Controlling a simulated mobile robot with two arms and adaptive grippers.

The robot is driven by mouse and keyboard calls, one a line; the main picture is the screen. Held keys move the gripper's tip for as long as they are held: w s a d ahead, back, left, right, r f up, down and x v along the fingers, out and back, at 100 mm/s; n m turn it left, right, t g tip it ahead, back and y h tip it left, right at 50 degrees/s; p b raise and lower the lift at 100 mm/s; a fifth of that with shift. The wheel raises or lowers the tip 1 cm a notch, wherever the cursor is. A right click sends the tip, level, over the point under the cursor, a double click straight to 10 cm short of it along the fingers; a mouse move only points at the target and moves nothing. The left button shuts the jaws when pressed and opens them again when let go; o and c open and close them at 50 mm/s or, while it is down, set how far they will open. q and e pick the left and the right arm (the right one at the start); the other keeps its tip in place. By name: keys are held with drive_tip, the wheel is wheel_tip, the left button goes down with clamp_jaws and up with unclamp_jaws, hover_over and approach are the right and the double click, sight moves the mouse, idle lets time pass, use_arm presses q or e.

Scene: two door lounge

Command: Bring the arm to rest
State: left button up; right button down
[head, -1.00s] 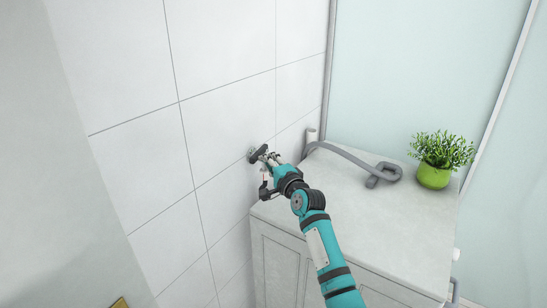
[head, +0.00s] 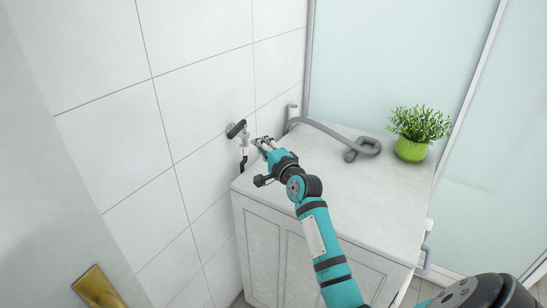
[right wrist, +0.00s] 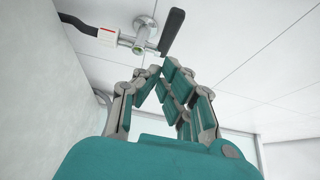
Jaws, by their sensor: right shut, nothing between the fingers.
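My right gripper (head: 262,144) is shut and empty, its fingertips together in the right wrist view (right wrist: 163,72). It hangs over the left back part of the white cabinet top, just right of a wall valve. The valve has a dark lever handle (head: 236,129) and a metal body on the tiled wall; in the right wrist view the handle (right wrist: 172,32) stands just beyond the fingertips, with a gap between them. A black hose with a red and white label (right wrist: 107,36) joins the valve. My left gripper is not in view.
The white cabinet (head: 345,214) stands in the corner, with a grey hose (head: 330,132) and a green potted plant (head: 411,149) on its top. A pale glass panel (head: 400,50) is behind. A brass plate (head: 97,287) is at the lower left.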

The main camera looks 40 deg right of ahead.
drive_tip(key=s+a+f+n+g+y, duration=0.1)
drive_tip(key=s+a+f+n+g, duration=0.2)
drive_tip(key=s+a+f+n, duration=0.45)
drive_tip(key=s+a+f+n+g+y, duration=0.25)
drive_tip(key=s+a+f+g, duration=0.2)
drive_tip(key=s+f, duration=0.4)
drive_tip(key=s+a+f+n+g+h, duration=0.1)
drive_tip(key=s+a+f+n+g, duration=0.2)
drive_tip(key=s, duration=0.5)
drive_tip(key=s+a+f+n+g, duration=0.1)
drive_tip(key=s+a+n+g, duration=0.1)
drive_tip(key=s+n, duration=0.5)
drive_tip(key=s+a+f+n+g+h, duration=0.1)
drive_tip(key=s+a+f+g, duration=0.15)
drive_tip(key=s, duration=0.75)
wheel_tip(320, 180, down, 26)
drive_tip(key=s, duration=0.1)
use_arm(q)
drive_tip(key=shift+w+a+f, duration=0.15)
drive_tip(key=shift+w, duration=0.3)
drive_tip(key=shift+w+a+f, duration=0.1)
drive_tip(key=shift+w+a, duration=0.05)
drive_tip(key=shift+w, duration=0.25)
use_arm(e)
drive_tip(key=s+d+f+g, duration=0.2)
drive_tip(key=s+d+f, duration=0.1)
drive_tip(key=s+f, duration=1.3)
drive_tip(key=shift+s+n, duration=0.3)
drive_tip(key=shift+s, duration=0.05)
